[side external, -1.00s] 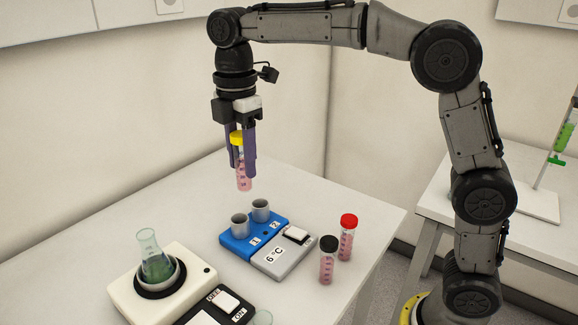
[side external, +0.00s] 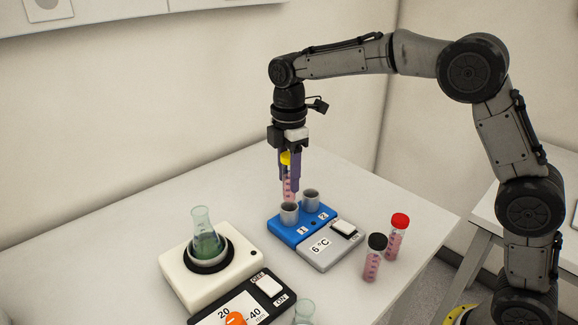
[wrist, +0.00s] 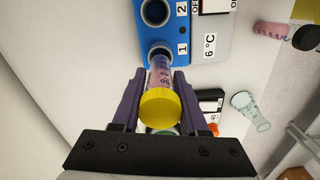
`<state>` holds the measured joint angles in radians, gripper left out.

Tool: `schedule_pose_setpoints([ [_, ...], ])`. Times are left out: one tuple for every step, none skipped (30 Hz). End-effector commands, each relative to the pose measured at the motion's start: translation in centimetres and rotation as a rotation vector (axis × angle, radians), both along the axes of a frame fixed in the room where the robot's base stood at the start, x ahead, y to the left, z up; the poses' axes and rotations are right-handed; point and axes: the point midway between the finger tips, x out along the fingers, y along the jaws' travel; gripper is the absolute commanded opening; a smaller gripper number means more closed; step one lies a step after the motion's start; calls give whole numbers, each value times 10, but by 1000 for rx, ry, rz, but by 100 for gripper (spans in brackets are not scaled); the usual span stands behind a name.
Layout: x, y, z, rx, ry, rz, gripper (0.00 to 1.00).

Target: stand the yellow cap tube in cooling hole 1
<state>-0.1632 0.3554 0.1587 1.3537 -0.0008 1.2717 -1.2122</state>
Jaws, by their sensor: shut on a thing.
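The yellow cap tube (side external: 289,187), with pink contents, is upright between the purple fingers of my gripper (side external: 288,190), which is shut on it. Its yellow cap (wrist: 160,106) shows between the fingers in the wrist view. The blue cooling block (side external: 285,231) has two grey cups. Cooling hole 1 (side external: 289,216) is the cup by label 1, and hole 2 (side external: 311,197) stands empty. The tube's lower end is at the mouth of hole 1; I cannot tell whether it is just above or slightly inside.
A black cap tube (side external: 374,260) and a red cap tube (side external: 396,240) stand right of the block. A green flask (side external: 207,243) sits on a white hotplate (side external: 178,273) at left. A glass beaker (side external: 304,313) is at the front. The table behind the block is clear.

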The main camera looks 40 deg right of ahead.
Motion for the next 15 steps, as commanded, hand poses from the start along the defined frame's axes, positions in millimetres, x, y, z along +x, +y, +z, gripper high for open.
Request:
schedule_pose_setpoints([
  [0,0,-4,-1,1,0,0],
  [0,0,-6,0,1,0,0],
  [0,0,-9,0,1,0,0],
  [-1,0,-11,-1,2,0,0],
  [0,0,-11,0,0,0,0],
  [0,0,-10,0,0,0,0],
  [0,0,-10,0,0,0,0],
  [0,0,-10,0,0,0,0],
  [0,0,-10,0,0,0,0],
  [0,0,-10,0,0,0,0],
  [0,0,-10,0,0,0,0],
  [0,0,-10,0,0,0,0],
  [0,0,-10,0,0,0,0],
  [0,0,-10,0,0,0,0],
  [0,0,-10,0,0,0,0],
])
